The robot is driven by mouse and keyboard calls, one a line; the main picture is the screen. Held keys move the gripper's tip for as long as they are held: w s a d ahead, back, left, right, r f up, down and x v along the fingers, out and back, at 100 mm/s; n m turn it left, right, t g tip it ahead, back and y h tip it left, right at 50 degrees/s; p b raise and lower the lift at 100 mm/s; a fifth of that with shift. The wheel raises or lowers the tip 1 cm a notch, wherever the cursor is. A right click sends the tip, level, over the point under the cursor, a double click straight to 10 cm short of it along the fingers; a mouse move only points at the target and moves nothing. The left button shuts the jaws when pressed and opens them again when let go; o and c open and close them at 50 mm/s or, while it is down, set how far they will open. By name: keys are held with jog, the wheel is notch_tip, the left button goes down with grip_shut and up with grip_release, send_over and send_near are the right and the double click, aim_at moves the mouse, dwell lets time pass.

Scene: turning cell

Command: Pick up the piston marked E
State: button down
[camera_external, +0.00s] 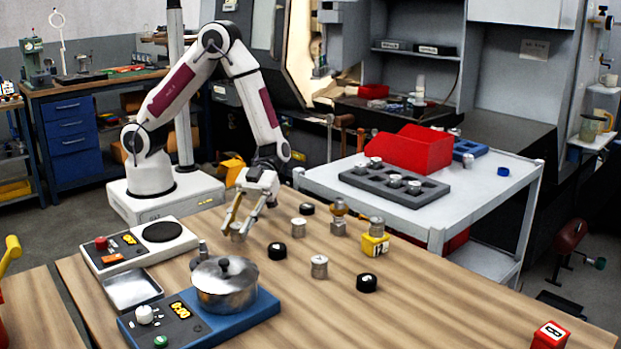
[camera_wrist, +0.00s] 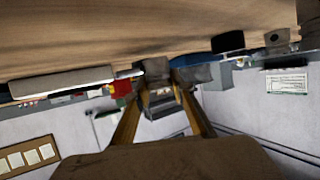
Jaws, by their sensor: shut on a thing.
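My gripper (camera_external: 243,224) is low over the wooden table, left of the middle in the external view, and is shut on a small grey metal piston (camera_external: 238,235). In the wrist view, my gripper (camera_wrist: 173,78) has the grey piston (camera_wrist: 160,103) between its two fingers. No letter can be read on it, and I cannot tell whether it touches the table. Another metal piston (camera_external: 319,267) stands upright on the table to the right. A further metal piece (camera_external: 338,226) stands behind it, and another (camera_external: 376,223) sits on a yellow block.
Black round pieces (camera_external: 277,251) lie to the right of my gripper. A metal pot (camera_external: 224,285) stands on a blue device in front, with a white scale (camera_external: 136,247) to the left. A white cart (camera_external: 440,205) carries a grey tray (camera_external: 400,192) and a red bin (camera_external: 410,150).

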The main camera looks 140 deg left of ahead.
aim_at(237, 225)
jog(key=shift+r, duration=4.25)
